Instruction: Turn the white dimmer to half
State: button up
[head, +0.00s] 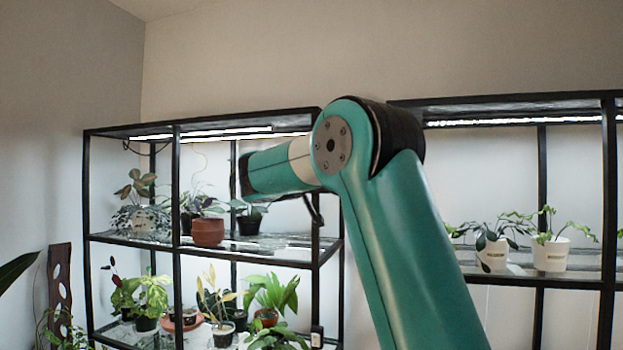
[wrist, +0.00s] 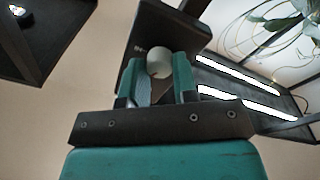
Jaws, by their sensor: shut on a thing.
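The white dimmer (wrist: 158,61) is a round pale knob on a dark panel (wrist: 150,30) in the wrist view. My gripper (wrist: 157,76) has its two teal fingers on either side of the knob, shut on it. The knob's lower part is partly hidden between the fingers. A small pale mark shows on the panel left of the knob. I cannot make out the knob's pointer or its setting. In the head view my arm reaches left in front of the shelves, and neither the gripper nor the held knob can be made out.
Black metal shelves with potted plants stand at left (head: 177,240) and right (head: 540,282), lit by light strips. A terracotta pot (head: 208,232) stands near my wrist. In the wrist view, bright light strips (wrist: 235,77) and leaves (wrist: 285,20) lie to the right of the panel.

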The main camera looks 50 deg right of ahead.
jog(key=shift+s+f+n+p, duration=0.1)
jog(key=shift+n+p, duration=0.4)
jog(key=shift+n, duration=1.7)
jog(key=o, duration=0.9)
jog(key=shift+d, duration=0.15)
jog(key=shift+b+v, duration=4.25)
jog(key=shift+v, duration=4.55)
